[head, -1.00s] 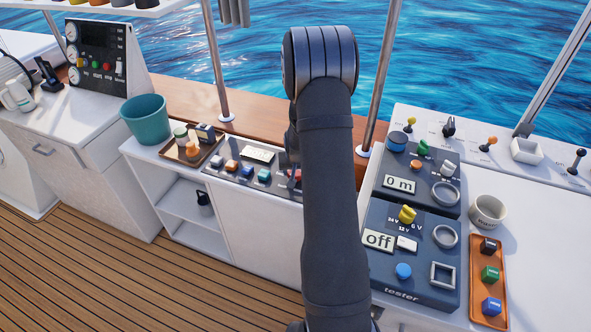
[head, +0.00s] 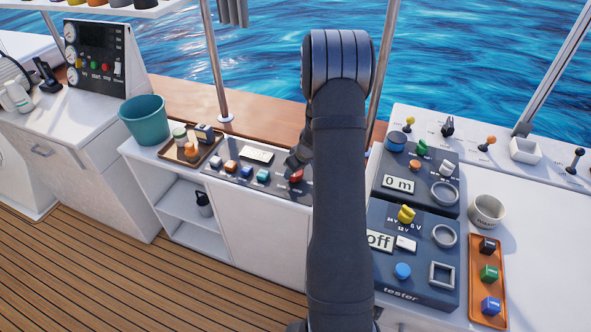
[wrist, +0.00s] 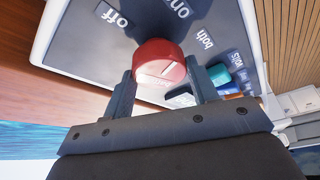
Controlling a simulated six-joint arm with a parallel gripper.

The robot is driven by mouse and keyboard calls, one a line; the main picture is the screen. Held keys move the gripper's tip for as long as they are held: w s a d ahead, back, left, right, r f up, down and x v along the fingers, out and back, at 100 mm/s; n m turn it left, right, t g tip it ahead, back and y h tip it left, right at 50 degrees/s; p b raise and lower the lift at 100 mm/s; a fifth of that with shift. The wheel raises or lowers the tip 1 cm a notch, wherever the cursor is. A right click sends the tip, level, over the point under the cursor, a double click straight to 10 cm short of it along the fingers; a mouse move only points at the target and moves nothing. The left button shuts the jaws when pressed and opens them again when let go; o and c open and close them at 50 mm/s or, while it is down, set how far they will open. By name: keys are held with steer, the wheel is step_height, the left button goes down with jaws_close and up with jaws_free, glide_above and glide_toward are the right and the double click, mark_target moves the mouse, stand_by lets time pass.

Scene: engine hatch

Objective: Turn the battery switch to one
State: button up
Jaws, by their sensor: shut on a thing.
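The battery switch is a red round knob (wrist: 160,62) with a white line on its face, set in a dark grey panel (wrist: 85,40). In the wrist view, printed labels around it read "off" (wrist: 115,17), what looks like "one" (wrist: 178,8), cut by the frame edge, and "both" (wrist: 205,38). My gripper (wrist: 162,80) has one finger on each side of the knob and is shut on it. In the head view the red knob (head: 296,176) shows at the right end of the panel, just left of my arm. Which label the knob's mark points to is not clear.
Other coloured buttons (head: 247,171) and a small display (head: 257,156) sit left of the knob on the panel. A tray with small jars (head: 172,153) and a teal bucket (head: 145,122) stand further left. A tester box (head: 415,285) stands right of my arm.

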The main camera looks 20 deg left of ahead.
steer(key=shift+d+n+g, duration=0.1)
steer(key=shift+n+g, duration=0.3)
steer(key=shift+n, duration=0.7)
steer(key=o, duration=1)
steer(key=shift+c, duration=0.2)
steer(key=v, duration=1.7)
steer(key=shift+d, duration=0.3)
